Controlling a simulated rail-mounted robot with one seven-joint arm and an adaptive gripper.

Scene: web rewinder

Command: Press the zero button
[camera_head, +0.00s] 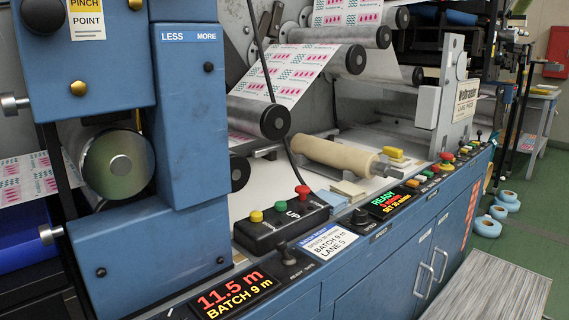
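I cannot read a label saying zero on any button. A black control box (282,225) sits on the machine's front ledge. It has a yellow button (256,216), a green button (280,206) and a red button (302,191) on top, with small white marking beside them. A display (236,294) in front of it reads "11.5 m" in red and "BATCH 9 m" in yellow. Several more coloured buttons, such as a red one (447,156), line the ledge farther right, too small to read. My gripper is not in view.
A dark knob (286,253) and a white batch card (325,243) lie along the ledge, with a second display (389,202). A tan roll (333,158) and printed web (290,78) are behind. A blue upright (190,110) stands left. Green floor is at right.

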